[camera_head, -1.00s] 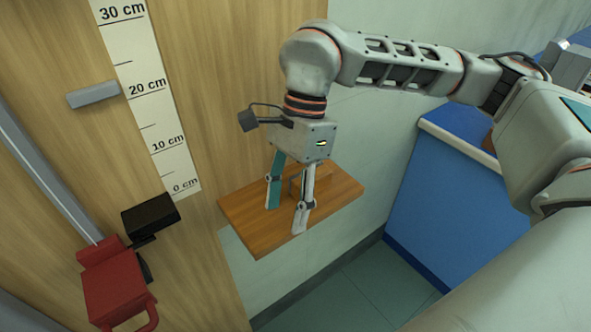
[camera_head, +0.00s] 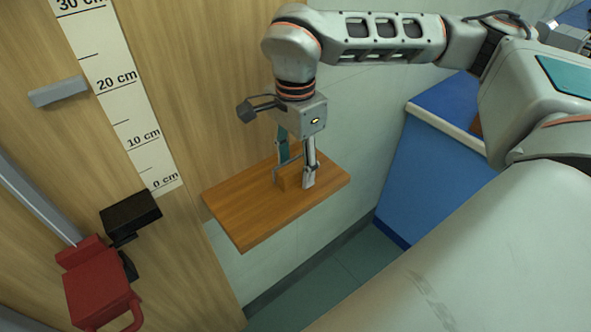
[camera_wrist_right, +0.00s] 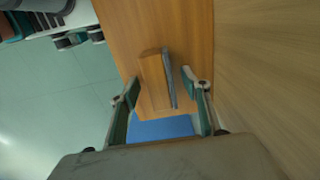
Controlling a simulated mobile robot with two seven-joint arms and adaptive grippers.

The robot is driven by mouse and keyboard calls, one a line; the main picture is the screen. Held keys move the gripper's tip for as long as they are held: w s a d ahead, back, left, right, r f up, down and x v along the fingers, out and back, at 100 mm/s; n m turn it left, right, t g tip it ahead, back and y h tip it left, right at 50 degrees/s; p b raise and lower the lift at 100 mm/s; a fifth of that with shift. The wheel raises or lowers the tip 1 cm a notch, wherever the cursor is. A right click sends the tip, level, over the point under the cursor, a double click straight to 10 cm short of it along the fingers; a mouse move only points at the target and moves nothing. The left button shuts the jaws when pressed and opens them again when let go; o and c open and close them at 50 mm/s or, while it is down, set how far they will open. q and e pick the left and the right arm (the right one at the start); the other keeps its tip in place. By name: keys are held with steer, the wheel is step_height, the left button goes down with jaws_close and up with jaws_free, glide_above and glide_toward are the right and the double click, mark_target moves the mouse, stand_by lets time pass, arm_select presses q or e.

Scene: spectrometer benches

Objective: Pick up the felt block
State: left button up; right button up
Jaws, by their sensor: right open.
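The felt block is a small brown wood-coloured block (camera_head: 289,181) with a grey strip along one side. It stands on the wooden shelf (camera_head: 240,219), partly hidden by my right gripper (camera_head: 296,174) in the head view. In the right wrist view the block (camera_wrist_right: 153,82) lies between the two fingers of my right gripper (camera_wrist_right: 160,82). The fingers are open, with a visible gap on each side of it. Whether the fingertips touch the shelf, I cannot tell. My left gripper is not in view.
A wooden panel with a centimetre scale (camera_head: 124,100) rises left of the shelf. A red clamp-like part (camera_head: 97,287) and a black block (camera_head: 131,214) are at lower left. A blue bench (camera_head: 432,185) stands to the right. The shelf's front left is bare.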

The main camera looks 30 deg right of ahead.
mark_target(296, 164)
steer(key=shift+f, duration=0.5)
steer(key=c, duration=1.3)
steer(key=shift+r, duration=0.2)
step_height(296, 164, up, 20)
steer(key=p, duration=0.1)
steer(key=shift+f, duration=0.15)
steer(key=shift+o, duration=1.1)
